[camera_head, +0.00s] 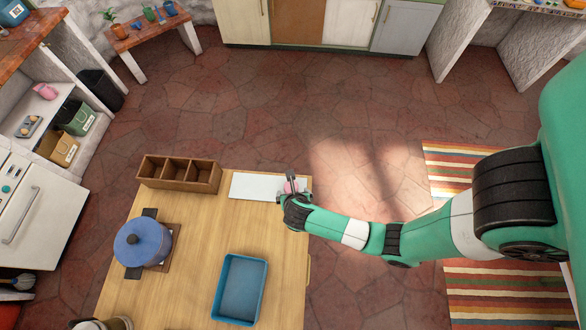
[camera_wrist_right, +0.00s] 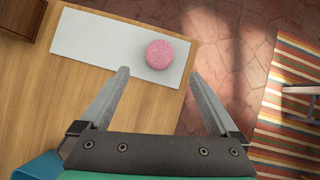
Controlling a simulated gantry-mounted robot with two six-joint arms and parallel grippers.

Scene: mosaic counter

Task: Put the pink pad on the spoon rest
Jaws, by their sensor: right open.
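The pink pad (camera_wrist_right: 160,54) is a round pink piece. It lies on the white flat rectangular slab (camera_wrist_right: 95,45), near its right end, which appears to be the spoon rest. In the head view the white slab (camera_head: 255,186) lies at the table's far right corner, and the pad (camera_head: 293,187) is partly hidden by my gripper. My right gripper (camera_wrist_right: 160,74) is open and empty. Its fingertips are apart on either side, just short of the pad in the wrist view, not touching it. My left gripper is not in view.
A brown three-compartment wooden box (camera_head: 179,172) stands left of the slab. A blue pot (camera_head: 143,242) sits on a dark trivet at the left. A blue tray (camera_head: 239,289) lies at the front right. The wooden table (camera_head: 200,235) between them is clear.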

